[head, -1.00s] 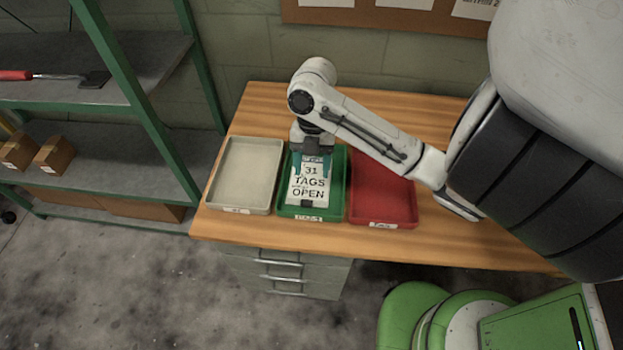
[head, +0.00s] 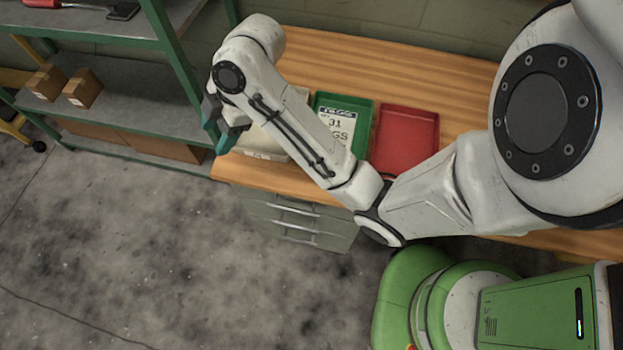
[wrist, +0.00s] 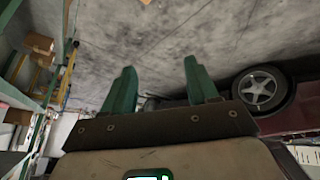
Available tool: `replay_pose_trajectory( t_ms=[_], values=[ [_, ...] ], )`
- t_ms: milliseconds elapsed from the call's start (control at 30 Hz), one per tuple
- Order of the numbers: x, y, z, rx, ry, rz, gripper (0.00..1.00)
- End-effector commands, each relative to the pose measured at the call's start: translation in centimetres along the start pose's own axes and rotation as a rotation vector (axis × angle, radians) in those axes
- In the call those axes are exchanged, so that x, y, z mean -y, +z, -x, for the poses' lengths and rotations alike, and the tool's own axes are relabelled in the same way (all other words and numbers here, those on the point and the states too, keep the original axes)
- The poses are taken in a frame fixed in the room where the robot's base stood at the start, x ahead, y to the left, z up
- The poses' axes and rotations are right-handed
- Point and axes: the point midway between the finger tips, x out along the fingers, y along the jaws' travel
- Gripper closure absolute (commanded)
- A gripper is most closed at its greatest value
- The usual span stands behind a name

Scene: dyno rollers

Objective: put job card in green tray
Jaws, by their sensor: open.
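The white job card (head: 338,124) lies in the green tray (head: 362,104) on the wooden bench. Its upper part with "31" shows in the head view, and my forearm hides its lower part.
The red tray (head: 405,140) is right of the green one. The cream tray (head: 268,146) is left, partly behind my arm. A green-framed shelf (head: 150,85) with cardboard boxes (head: 82,88) stands close to my gripper. The wrist view shows a car wheel (wrist: 263,90).

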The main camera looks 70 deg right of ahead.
Motion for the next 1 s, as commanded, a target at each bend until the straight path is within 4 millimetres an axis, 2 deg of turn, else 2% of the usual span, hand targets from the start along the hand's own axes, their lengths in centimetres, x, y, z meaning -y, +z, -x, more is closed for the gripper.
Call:
replay_pose_trajectory(
  t_ms=[33, 100, 267, 367, 467, 600, 700, 800, 900, 1000],
  values=[
    [1.4, -1.1, -1.1, -0.014, -0.013, -0.060, 0.41],
    [3.1, -1.7, -2.3, -0.016, -0.023, -0.161, 0.41],
    [7.8, -1.4, -4.7, 0.023, -0.049, -0.389, 0.41],
    [11.1, -0.1, -5.8, 0.078, -0.062, -0.523, 0.41],
    [14.3, 2.0, -6.5, 0.157, -0.060, -0.648, 0.41],
    [18.2, 6.1, -6.3, 0.290, -0.022, -0.792, 0.41],
    [19.9, 9.1, -5.6, 0.377, 0.026, -0.863, 0.41],
    [20.6, 11.3, -4.7, 0.438, 0.076, -0.907, 0.41],
    [20.9, 12.7, -4.1, 0.474, 0.112, -0.932, 0.41],
    [21.0, 13.3, -3.8, 0.488, 0.127, -0.943, 0.41]
  ],
)
